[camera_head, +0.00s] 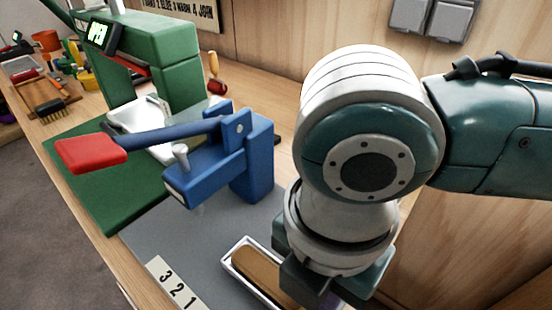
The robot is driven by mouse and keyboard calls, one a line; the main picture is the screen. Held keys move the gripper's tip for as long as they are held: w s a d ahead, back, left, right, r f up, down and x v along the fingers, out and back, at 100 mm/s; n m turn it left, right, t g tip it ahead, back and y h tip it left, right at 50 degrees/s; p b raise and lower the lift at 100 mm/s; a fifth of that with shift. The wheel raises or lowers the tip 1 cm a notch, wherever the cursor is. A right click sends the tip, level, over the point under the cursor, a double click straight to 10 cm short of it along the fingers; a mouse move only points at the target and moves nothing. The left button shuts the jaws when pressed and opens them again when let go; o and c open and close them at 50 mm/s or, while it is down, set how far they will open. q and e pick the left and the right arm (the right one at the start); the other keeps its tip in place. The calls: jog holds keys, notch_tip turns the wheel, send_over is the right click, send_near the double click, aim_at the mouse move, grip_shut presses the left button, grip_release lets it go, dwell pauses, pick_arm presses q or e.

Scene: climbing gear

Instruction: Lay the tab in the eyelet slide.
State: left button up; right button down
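A blue press (258,160), likely the eyelet tool, stands on a grey mat, with a long dark lever ending in a red handle (90,153). A metal pin shows at its front; I cannot make out a separate slide. A long tan piece (262,272), possibly the tab, lies in a narrow white tray (229,266) in front of the press. My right gripper (318,296) points down at the tray's right end and hides that end. Its fingertips are mostly hidden, so I cannot tell whether it is open or holds anything. My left gripper is out of view.
A green machine (178,78) with a lit display stands behind the press on a green mat (95,190). A number strip (176,285) reading 3 2 1 lies left of the tray. Brushes and tools lie at the far left. A wooden wall (290,40) runs along the back.

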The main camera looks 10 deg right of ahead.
jog(key=shift+f, duration=0.15)
jog(key=c, duration=0.8)
grip_release()
jog(key=shift+o, duration=0.2)
notch_tip(320, 180, up, 12)
jog(key=p, duration=0.2)
jog(key=s+a+m+y, duration=0.2)
jog(key=a+m+y, duration=0.1)
jog(key=a+m, duration=0.15)
jog(key=s+d+f+m+t+h, duration=0.1)
jog(key=s+d+f+m, duration=0.2)
jog(key=d+m, duration=0.4)
jog(key=s+d+f+m+t+h, duration=0.1)
jog(key=s+d+f+m+t, duration=0.1)
jog(key=d+m, duration=0.6)
jog(key=s+f+m, duration=0.1)
jog(key=m, duration=0.3)
jog(key=shift+f+t+h, duration=0.25)
jog(key=shift+t+h, duration=0.05)
jog(key=shift+h, duration=0.1)
